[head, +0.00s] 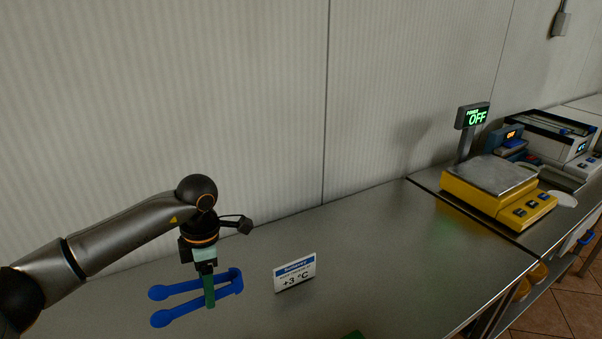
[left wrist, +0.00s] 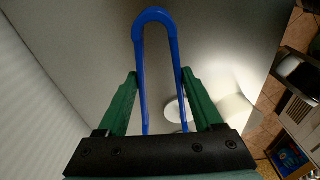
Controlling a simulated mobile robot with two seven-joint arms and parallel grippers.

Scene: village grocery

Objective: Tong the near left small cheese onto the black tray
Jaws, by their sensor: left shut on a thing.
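My left gripper (head: 209,302) hangs over the steel counter with its green fingers pointing down. It is shut on the blue tongs (head: 187,287), whose two arms point left and stand apart. In the left wrist view the bent end of the blue tongs (left wrist: 154,13) is at the top, with a green finger on each outer side. I make out no small cheese and no black tray in either view. My right gripper is not clearly seen.
A +3 °C sign (head: 295,273) stands on the counter (head: 400,255) right of the tongs. A yellow scale (head: 497,187) is further right. A green patch (head: 353,335) shows at the bottom edge. A pale rounded thing (left wrist: 237,110) is partly hidden behind a finger.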

